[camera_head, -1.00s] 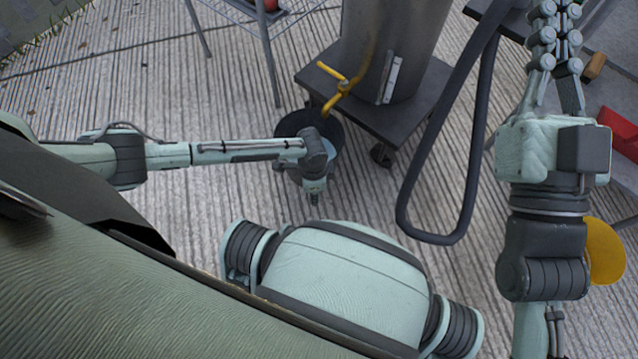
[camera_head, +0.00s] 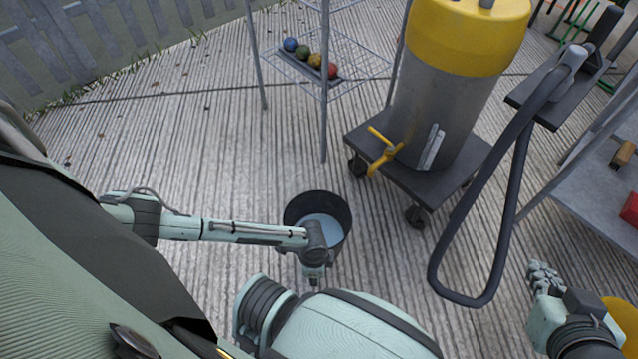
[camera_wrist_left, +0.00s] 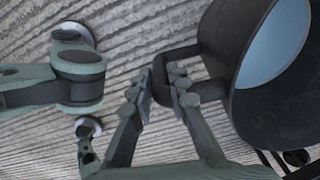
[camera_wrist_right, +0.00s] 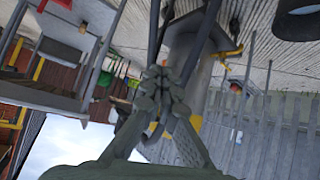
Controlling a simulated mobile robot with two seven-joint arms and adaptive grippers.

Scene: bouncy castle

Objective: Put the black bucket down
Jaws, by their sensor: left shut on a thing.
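The black bucket (camera_head: 290,214) is in the middle of the head view, with a pale blue surface inside, perhaps liquid. In the left wrist view the bucket (camera_wrist_left: 262,118) fills the right side, and its dark handle (camera_wrist_left: 190,52) reaches to my left gripper (camera_wrist_left: 163,82). The left fingers are shut on that handle. In the head view the left arm covers the bucket's lower left side and hides these fingers. I cannot tell whether the bucket touches the ground. My right gripper (camera_head: 543,276) is shut and empty at the lower right, and also shows in its wrist view (camera_wrist_right: 160,88).
A yellow-topped metal tank (camera_head: 445,110) with a yellow tap (camera_head: 384,152) stands on a dark wheeled cart (camera_head: 425,183) right of the bucket. A wire rack (camera_head: 355,68) with colored balls stands behind. A grey table (camera_head: 600,190) is at right. Ground left of the bucket is clear.

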